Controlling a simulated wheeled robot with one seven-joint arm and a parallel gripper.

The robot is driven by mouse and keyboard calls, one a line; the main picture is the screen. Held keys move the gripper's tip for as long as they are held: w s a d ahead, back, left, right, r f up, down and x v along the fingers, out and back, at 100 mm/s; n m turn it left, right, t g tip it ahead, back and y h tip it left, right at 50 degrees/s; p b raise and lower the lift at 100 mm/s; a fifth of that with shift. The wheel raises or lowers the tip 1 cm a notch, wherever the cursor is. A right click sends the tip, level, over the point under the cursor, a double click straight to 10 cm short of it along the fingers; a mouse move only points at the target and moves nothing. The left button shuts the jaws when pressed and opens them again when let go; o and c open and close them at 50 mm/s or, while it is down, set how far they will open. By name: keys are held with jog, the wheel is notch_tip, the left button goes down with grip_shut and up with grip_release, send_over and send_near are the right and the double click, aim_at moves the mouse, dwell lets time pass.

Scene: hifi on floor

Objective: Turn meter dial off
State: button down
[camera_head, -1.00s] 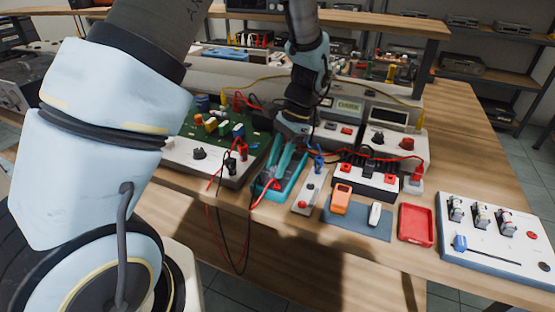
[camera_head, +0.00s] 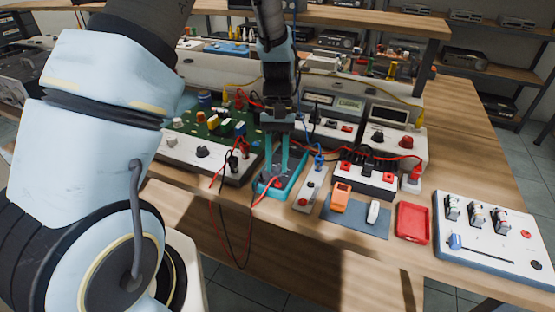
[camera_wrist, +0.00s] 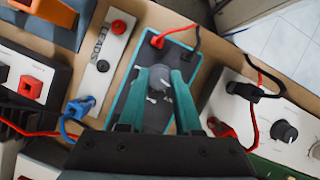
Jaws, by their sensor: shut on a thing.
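The meter is a teal-edged, dark-faced box (camera_head: 294,184) lying on the bench; in the wrist view its face (camera_wrist: 150,118) carries white marks around a grey round dial (camera_wrist: 160,80). My gripper (camera_head: 276,173) points down over the meter, its two teal fingers one on each side of the dial. In the wrist view my gripper (camera_wrist: 161,76) is shut on the dial, and its fingers cover the dial's sides. A red and a black lead plug into the meter's end.
A white LEADS strip (camera_head: 311,187) lies close to the right of the meter. A green circuit board unit (camera_head: 215,125) is on the left. Loose red and black leads hang over the bench front. A red tray (camera_head: 413,223) and switch panel (camera_head: 495,240) are at right.

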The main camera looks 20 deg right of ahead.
jog(key=shift+n+h, duration=0.5)
jog(key=shift+n, duration=0.8)
jog(key=c, duration=0.6)
grip_release()
jog(key=shift+w+r, duration=0.1)
jog(key=shift+r, duration=0.05)
jog(key=b+v, duration=0.2)
jog(key=v, duration=0.8)
jog(key=shift+w+r, duration=0.2)
jog(key=shift+a, duration=0.15)
jog(key=s+a+t, duration=0.2)
jog(key=a+t, duration=0.1)
jog(key=a, duration=0.9)
jog(key=s+a+t+h, duration=0.1)
jog(key=s+a+t, duration=0.1)
jog(key=a, duration=1.1)
jog(key=shift+a+n+t, duration=0.35)
jog(key=shift+n+t, duration=0.05)
